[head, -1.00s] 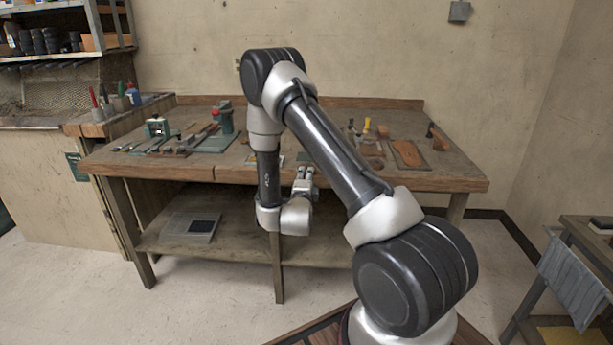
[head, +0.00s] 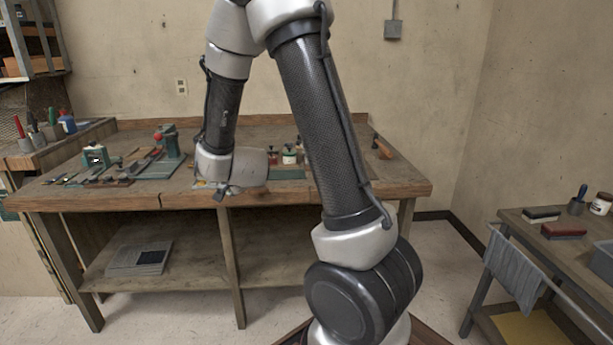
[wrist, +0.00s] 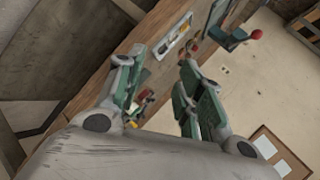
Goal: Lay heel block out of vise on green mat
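My gripper (wrist: 154,66) is open in the wrist view, with a wide gap and nothing held between its fingers. In the head view my gripper (head: 221,193) is small and partly hidden by my wrist, at the bench's front edge. A green vise-like tool (head: 169,142) with a red knob stands on the bench to the left of my gripper. Its red knob (wrist: 256,34) appears in the wrist view at upper right. A strip of green mat (head: 291,174) shows between my arm links. I cannot make out the heel block.
A side table (head: 520,219) with brushes and a hanging cloth (head: 518,268) stands at right.

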